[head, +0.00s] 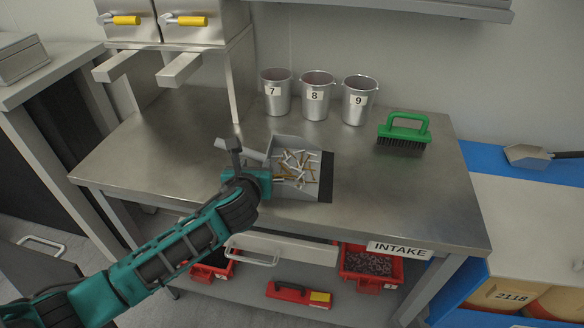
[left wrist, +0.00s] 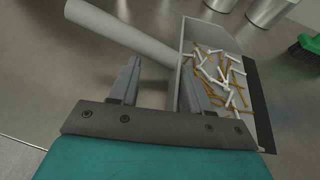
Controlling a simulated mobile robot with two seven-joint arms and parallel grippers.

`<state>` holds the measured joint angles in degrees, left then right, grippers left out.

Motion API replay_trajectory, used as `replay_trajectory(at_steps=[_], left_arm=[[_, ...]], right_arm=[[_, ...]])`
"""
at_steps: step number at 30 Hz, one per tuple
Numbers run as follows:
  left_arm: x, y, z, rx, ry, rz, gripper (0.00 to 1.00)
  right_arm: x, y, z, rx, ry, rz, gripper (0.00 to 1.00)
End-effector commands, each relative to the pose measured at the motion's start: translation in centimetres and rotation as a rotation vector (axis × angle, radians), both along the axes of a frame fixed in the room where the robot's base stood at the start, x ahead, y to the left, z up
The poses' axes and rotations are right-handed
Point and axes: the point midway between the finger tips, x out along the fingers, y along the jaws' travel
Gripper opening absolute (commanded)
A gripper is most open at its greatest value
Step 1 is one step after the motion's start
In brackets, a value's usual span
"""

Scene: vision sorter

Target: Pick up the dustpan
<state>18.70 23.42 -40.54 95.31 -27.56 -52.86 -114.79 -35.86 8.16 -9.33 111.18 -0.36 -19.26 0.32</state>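The grey dustpan (head: 326,178) lies on the steel worktable, its black lip to the right. It holds several small white and tan sticks (head: 298,166). Its pale tubular handle (head: 241,151) points to the upper left. In the left wrist view the handle (left wrist: 120,30) crosses just beyond my fingertips. My left gripper (head: 246,158) is open and empty at the handle end of the pan. In the left wrist view my left gripper (left wrist: 160,75) has its fingers apart, the right one overlapping the pan's left side. Contact cannot be told. My right gripper is not in view.
Metal cups marked 7 (head: 275,95), 8 (head: 317,98) and 9 (head: 359,103) stand behind the dustpan. A green brush (head: 404,130) stands at the back right. Steel dispensers with yellow handles (head: 190,20) are at the back left. The table's right side (head: 400,190) is clear.

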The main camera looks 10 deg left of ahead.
Motion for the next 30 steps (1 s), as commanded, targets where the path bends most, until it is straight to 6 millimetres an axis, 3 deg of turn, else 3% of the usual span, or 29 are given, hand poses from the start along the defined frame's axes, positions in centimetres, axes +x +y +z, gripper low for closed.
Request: replay_trajectory(at_steps=[13,30], left_arm=[[-0.06,0.09,-0.21,0.002,0.004,0.002,0.00],[-0.05,0.07,-0.19,0.002,0.004,0.002,0.00]], right_arm=[[0.03,0.00,0.01,0.000,-0.001,0.000,0.38],[0.05,-0.01,0.02,-0.001,-0.001,0.001,0.38]])
